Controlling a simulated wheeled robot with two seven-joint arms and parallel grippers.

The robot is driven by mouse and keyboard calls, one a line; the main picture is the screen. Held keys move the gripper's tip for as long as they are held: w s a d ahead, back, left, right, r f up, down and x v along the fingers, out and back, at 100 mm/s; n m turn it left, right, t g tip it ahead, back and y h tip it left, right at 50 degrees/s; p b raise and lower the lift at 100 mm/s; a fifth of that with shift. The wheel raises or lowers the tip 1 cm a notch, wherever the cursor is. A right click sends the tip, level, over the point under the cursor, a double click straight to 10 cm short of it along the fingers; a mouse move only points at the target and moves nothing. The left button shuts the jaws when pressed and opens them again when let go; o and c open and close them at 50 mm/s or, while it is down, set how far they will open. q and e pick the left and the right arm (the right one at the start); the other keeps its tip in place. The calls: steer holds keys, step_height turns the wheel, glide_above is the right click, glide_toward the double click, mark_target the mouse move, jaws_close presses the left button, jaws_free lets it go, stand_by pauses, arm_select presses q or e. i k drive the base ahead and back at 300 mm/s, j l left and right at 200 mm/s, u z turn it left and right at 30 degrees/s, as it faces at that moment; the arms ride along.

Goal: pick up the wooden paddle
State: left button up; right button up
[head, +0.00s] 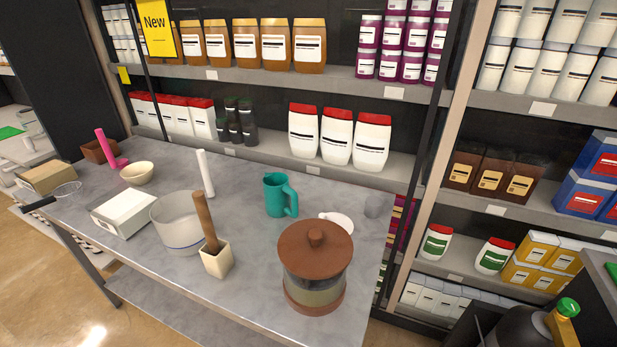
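A wooden stick-like handle (205,220), likely the paddle, stands tilted in a small cream square cup (217,263) near the front of the grey table (262,240). Its lower end is hidden inside the cup. The cup stands just in front of a clear round container (176,232) with a blue line near its base. Neither of my grippers is in view.
A large glass jar with a brown lid (315,245) stands right of the cup. A teal mug (278,195), white cylinder (206,172), white box (123,211) and beige bowl (137,173) share the table. Stocked shelves (270,153) rise behind. A dark object with a green cap (567,308) is lower right.

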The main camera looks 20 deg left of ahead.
mark_target(199, 197)
steer(key=u, duration=1.4)
